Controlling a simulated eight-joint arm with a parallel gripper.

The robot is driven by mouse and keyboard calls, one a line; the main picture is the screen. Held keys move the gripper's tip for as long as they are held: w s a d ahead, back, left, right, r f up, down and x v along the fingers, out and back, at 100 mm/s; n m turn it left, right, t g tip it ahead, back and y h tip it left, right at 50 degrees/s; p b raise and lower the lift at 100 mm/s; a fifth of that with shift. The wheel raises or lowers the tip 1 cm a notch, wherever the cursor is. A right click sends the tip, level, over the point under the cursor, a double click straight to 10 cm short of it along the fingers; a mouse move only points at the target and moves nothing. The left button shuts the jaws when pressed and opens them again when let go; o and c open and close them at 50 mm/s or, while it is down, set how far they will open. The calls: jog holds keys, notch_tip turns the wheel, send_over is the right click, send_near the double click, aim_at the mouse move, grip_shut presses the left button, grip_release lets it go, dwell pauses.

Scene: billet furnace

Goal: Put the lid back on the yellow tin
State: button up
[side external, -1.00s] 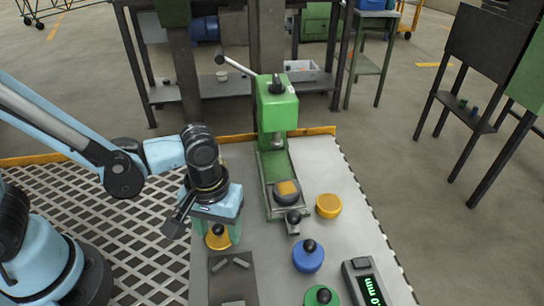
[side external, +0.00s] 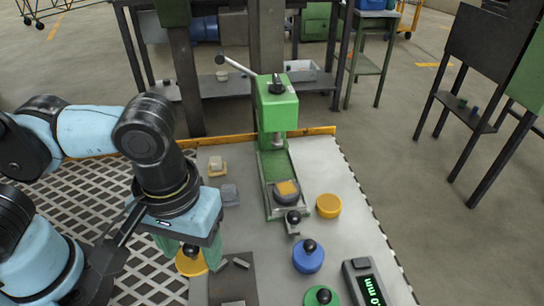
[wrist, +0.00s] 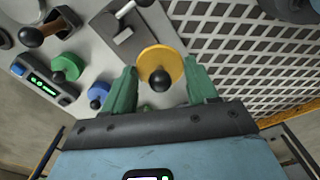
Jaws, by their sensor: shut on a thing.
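A yellow lid (side external: 190,264) with a black knob is held between the fingers of my gripper (side external: 188,252), at the left edge of the grey table. In the wrist view, the lid (wrist: 160,62) sits between the two green fingertips of my gripper (wrist: 160,88), its knob facing the camera. The yellow tin (side external: 328,207) stands on the table right of the green press, with no knob on top. It is well to the right of my gripper and apart from it. The inside of the tin is not clear.
Blue (side external: 308,259) and green (side external: 322,297) knobbed tins and a digital readout (side external: 366,285) are in front.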

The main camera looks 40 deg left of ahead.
jog(key=shift+s+d+r, duration=0.35)
jog(key=shift+s+r, duration=0.1)
jog(key=shift+s, duration=0.15)
jog(key=shift+d+r, duration=0.2)
jog(key=shift+d, duration=0.05)
jog(key=w+d+r+n, duration=0.1)
jog(key=w+d+r, duration=0.1)
jog(key=w+d, duration=0.3)
jog(key=n, duration=0.5)
send_near(329, 202)
jog(key=shift+f, duration=3.05)
jog(key=shift+f, duration=0.2)
